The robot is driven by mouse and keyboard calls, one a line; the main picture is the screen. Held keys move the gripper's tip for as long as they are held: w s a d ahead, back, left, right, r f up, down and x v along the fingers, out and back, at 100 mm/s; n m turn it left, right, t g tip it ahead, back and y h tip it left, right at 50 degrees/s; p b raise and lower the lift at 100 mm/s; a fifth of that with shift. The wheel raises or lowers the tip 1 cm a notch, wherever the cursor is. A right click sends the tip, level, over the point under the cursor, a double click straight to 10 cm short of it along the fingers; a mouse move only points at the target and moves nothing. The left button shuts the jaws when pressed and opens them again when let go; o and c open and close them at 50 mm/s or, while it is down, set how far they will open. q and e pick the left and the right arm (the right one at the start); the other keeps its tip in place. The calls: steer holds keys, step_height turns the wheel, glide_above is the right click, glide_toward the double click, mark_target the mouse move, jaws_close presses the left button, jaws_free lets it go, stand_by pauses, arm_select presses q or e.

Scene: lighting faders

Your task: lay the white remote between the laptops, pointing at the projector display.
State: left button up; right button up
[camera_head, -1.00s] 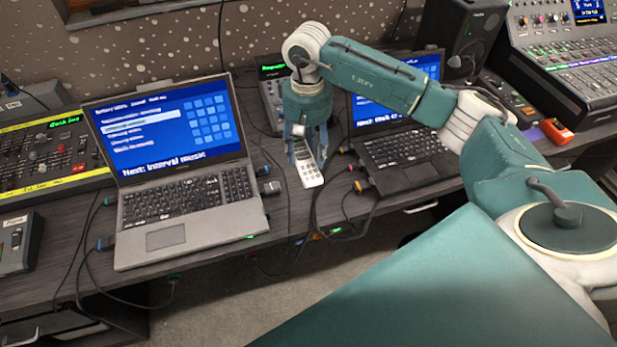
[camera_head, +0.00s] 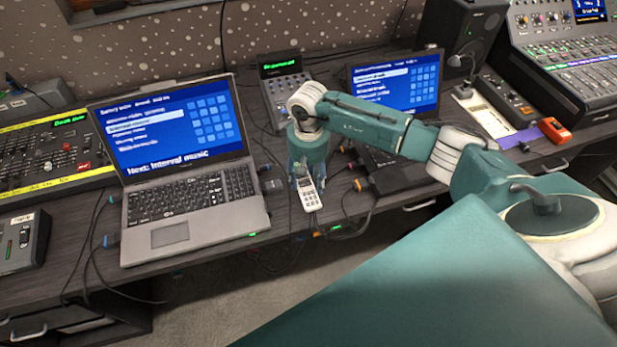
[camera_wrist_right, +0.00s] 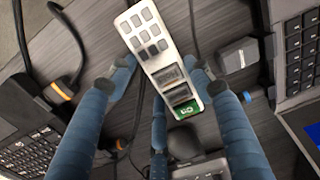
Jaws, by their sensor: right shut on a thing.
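The white remote (camera_head: 309,196) is in my right gripper (camera_head: 307,184), in the gap between the left laptop (camera_head: 195,207) and the right laptop (camera_head: 397,84), near the table's front edge. In the right wrist view the remote (camera_wrist_right: 158,52) shows its grey keys, dark labelled patches and a green end, with blue fingers (camera_wrist_right: 162,70) on both sides. I cannot tell whether it touches the table. A small device with a green-lit display (camera_head: 283,66), likely the projector display, stands behind the gap. My left gripper is out of view.
Cables run along both sides of the gap, with plugs at the laptops' sides (camera_head: 362,184). A speaker (camera_head: 462,35) and a mixing desk (camera_head: 567,60) stand at the back right. An orange object (camera_head: 555,130) lies at the right edge.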

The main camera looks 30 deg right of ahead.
mark_target(308, 181)
steer(key=o, duration=1.3)
steer(key=shift+c, duration=0.2)
steer(key=shift+r, duration=0.35)
step_height(308, 181, up, 11)
steer(key=b, duration=0.3)
steer(key=shift+r, duration=0.2)
steer(key=shift+a, duration=0.1)
